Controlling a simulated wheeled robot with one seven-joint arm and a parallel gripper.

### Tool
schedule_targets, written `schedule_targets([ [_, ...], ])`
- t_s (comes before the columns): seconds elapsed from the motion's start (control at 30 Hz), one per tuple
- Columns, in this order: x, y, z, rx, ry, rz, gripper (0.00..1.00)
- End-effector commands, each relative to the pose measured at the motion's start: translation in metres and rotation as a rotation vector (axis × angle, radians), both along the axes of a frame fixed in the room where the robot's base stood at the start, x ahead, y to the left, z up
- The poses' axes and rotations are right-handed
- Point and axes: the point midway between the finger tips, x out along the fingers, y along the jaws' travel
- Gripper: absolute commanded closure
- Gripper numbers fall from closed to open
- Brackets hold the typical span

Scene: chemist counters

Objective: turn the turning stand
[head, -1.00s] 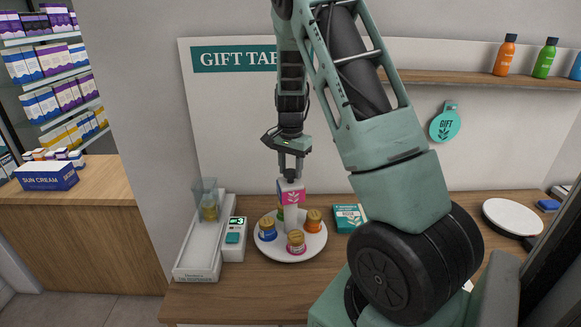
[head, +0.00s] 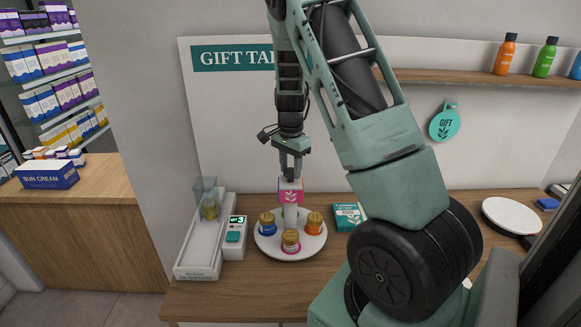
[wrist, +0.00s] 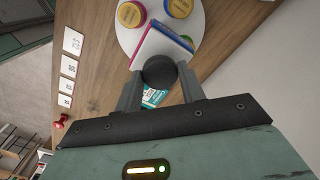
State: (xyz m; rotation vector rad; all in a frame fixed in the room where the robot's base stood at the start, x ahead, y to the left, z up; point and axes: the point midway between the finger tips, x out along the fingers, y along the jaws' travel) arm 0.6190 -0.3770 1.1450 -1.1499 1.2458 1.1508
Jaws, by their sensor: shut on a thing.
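The turning stand (head: 272,252) is a round white plate on the wood counter, with a central post topped by a white and pink sign block (head: 290,190). A blue jar (head: 267,224), a pink jar (head: 291,240) and an orange jar (head: 314,223), all gold-lidded, stand on it. A bit of green shows behind the post. My gripper (head: 291,178) points straight down over the sign block. In the wrist view its fingers (wrist: 158,75) are shut on a dark round knob (wrist: 158,71) at the top of the stand.
A white dispenser tray (head: 203,240) and a small device with a green display (head: 235,238) stand close on the left. A teal box (head: 348,216) lies right behind the stand. A white round plate (head: 512,216) is far right. The GIFT TABLE board is behind.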

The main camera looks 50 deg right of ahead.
Motion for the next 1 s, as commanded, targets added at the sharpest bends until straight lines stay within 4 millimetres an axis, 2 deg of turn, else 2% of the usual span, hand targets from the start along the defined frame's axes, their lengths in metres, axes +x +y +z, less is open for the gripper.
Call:
schedule_targets([
  [0.2, 0.001, -0.001, 0.001, -0.003, -0.003, 0.0, 1.0],
  [0.23, 0.001, -0.001, 0.001, -0.003, -0.003, 0.0, 0.55],
  [0.3, 0.001, -0.001, 0.001, -0.002, -0.003, 0.0, 0.39],
  [0.67, 0.001, -0.001, 0.004, -0.002, -0.004, 0.001, 0.39],
  [0.83, 0.001, 0.0, 0.027, -0.003, -0.006, 0.002, 0.39],
  [1.0, 0.002, -0.001, 0.066, -0.005, -0.009, 0.003, 0.39],
])
